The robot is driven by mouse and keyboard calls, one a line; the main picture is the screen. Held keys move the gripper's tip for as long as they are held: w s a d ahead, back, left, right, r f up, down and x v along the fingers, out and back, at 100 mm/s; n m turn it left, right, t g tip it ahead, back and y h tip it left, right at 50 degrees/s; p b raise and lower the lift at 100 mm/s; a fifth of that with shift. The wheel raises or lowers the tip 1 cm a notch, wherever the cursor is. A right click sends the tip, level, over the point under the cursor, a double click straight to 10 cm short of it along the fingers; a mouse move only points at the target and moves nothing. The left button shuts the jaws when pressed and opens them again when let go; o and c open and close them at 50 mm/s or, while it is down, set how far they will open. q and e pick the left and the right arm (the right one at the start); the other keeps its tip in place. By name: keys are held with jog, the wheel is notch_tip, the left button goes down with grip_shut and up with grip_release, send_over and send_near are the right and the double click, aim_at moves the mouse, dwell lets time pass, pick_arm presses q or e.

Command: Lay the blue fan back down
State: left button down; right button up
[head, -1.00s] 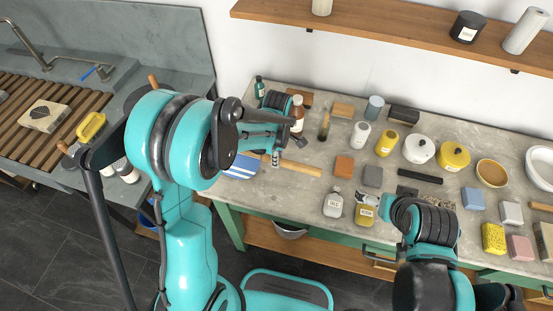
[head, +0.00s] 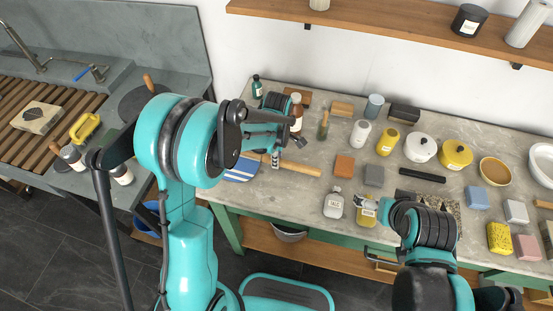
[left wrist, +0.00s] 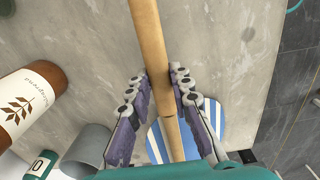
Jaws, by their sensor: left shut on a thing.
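The blue fan has a blue-and-white striped face (head: 243,169) and a long pale wooden handle (head: 298,167). In the head view it is at the left end of the stone-topped table, partly hidden by my left arm. My left gripper (head: 285,150) is shut on the handle, which also shows between its fingers in the left wrist view (left wrist: 152,45). The striped face shows below and behind the fingers there (left wrist: 207,115). I cannot tell whether the fan touches the tabletop.
A brown bottle (head: 297,113) and a green bottle (head: 257,87) stand behind my left gripper. The tabletop (head: 305,192) is bare in front of the handle.

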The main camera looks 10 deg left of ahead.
pick_arm(q)
jog(key=shift+w+f+b, duration=0.25)
jog(key=shift+f+b, duration=0.3)
jog(key=shift+f, duration=0.1)
jog(key=shift+w+f+b, duration=0.2)
jog(key=shift+f+b, duration=0.35)
jog(key=shift+f, duration=0.05)
jog(key=c, duration=1.3)
grip_release()
notch_tip(320, 180, up, 12)
